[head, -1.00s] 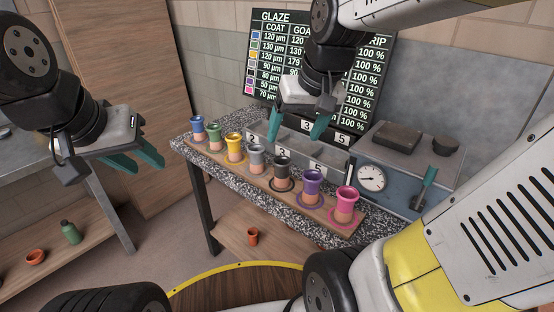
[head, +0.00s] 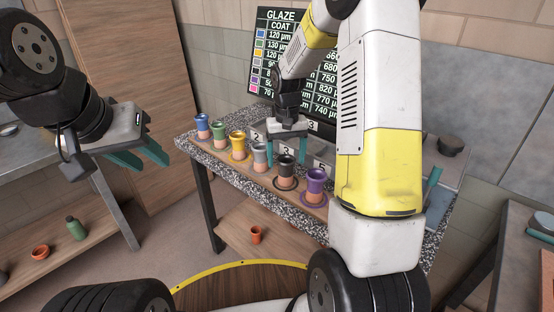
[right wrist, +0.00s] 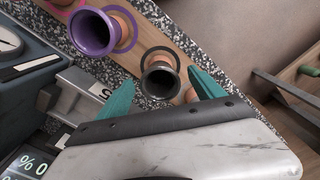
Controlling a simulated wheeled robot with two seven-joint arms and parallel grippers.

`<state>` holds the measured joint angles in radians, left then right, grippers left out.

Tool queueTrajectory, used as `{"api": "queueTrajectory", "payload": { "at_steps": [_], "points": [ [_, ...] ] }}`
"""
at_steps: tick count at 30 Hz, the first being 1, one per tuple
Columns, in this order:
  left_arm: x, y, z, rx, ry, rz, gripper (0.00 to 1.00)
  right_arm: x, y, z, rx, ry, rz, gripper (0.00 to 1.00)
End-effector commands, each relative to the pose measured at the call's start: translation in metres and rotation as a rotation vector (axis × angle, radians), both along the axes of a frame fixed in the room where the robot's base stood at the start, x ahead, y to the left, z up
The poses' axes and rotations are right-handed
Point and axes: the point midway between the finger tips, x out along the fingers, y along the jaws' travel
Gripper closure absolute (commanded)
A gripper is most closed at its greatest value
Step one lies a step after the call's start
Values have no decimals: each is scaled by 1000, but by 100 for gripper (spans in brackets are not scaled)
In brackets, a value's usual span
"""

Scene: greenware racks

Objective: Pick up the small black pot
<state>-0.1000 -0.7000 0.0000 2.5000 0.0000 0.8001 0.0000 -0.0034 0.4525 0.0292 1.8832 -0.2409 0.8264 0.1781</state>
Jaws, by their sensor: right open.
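The small black pot (head: 286,167) has a dark glazed top and a bare terracotta base. It stands upright on a black ring on the wooden board, and shows in the right wrist view (right wrist: 160,80) with its mouth toward the camera. My right gripper (head: 287,150) is open just behind and above the pot. In the right wrist view its teal fingers (right wrist: 163,88) point toward the pot, one on each side; contact is not visible. My left gripper (head: 142,157) is open and empty, well to the left, away from the speckled table.
The purple pot (head: 315,184) and grey pot (head: 260,155) flank the black one closely. Yellow (head: 239,146), green (head: 220,137) and blue (head: 202,126) pots continue the row. Numbered grey bins stand behind. My right arm hides the row's right end.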

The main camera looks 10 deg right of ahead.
Motion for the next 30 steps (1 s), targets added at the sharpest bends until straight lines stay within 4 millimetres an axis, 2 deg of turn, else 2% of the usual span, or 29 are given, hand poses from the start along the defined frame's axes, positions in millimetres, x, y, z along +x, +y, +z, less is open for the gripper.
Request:
{"api": "queueTrajectory", "payload": {
  "at_steps": [9, 18, 20, 27, 30],
  "points": [
    [0, 0, 0, 0, 0, 0, 64, 5, -1, -44, 0, 2, -1, 23],
    [0, 0, 0, 0, 0, 0, 64, 5, -1, -49, 0, -1, 0, 23],
    [0, 0, 0, 0, 0, 0, 64, 5, -1, -49, 0, -1, 0, 32],
    [0, 0, 0, 0, 0, 0, 64, 5, -1, -49, 0, -1, 0, 80],
    [0, 0, 0, 0, 0, 0, 64, 5, -1, -48, 0, -2, 0, 96]
  ]
}}
